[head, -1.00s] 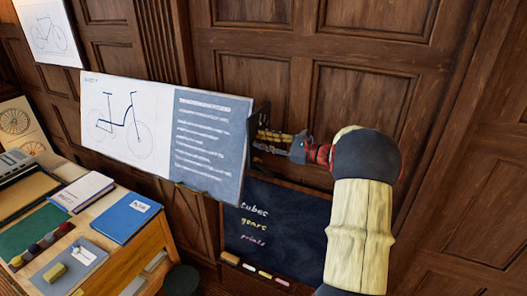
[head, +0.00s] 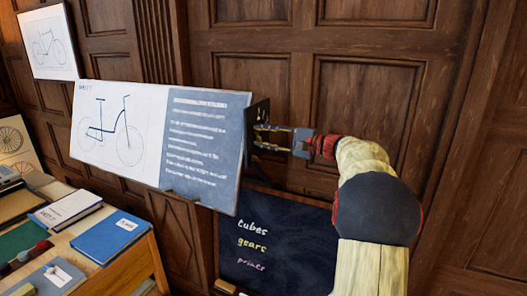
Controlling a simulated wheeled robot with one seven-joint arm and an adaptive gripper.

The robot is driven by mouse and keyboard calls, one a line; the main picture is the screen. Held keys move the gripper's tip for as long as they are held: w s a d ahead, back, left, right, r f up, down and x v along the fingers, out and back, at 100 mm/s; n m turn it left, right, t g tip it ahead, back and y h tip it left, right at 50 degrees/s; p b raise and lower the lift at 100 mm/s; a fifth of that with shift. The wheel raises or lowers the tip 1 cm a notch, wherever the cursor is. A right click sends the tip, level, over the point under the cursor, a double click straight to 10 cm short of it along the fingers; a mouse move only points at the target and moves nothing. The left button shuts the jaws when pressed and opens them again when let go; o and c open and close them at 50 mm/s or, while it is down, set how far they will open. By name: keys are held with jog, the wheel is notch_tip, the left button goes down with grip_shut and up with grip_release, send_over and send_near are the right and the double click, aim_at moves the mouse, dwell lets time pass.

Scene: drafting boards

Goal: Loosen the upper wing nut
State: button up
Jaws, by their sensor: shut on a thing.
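My gripper (head: 268,138) is at the right edge of the drafting board (head: 205,150), beside a dark bracket (head: 257,118) fixed there. Its fingers point left and are closed at the bracket. The upper wing nut cannot be made out; it is small and hidden between the fingers. The board carries a bicycle drawing on its white left part and lines of white writing on its blue-grey right part.
A small blackboard (head: 275,245) with chalk words hangs below the gripper. A desk (head: 135,262) with books, including a blue one (head: 112,235), stands at lower left. Wood panelling (head: 365,110) lies behind. A bicycle sketch (head: 48,45) hangs at upper left.

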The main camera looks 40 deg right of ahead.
jog(key=n+b, duration=0.3)
jog(key=b, duration=0.1)
jog(key=r+n+b, duration=0.1)
jog(key=n+b, duration=0.2)
jog(key=b, duration=0.2)
jog(key=shift+n, duration=0.3)
jog(key=n+b, duration=0.3)
jog(key=b, duration=0.1)
jog(key=shift+c, duration=0.5)
jog(key=shift+r+n+b, duration=0.2)
jog(key=shift+n+b, duration=0.7)
jog(key=shift+r+n, duration=0.1)
jog(key=shift+n, duration=0.2)
jog(key=o, duration=0.8)
jog(key=shift+a, duration=0.15)
jog(key=o, duration=0.4)
jog(key=shift+o, duration=1.2)
jog(key=shift+f, duration=0.25)
jog(key=shift+o, duration=0.3)
jog(key=shift+f, duration=0.15)
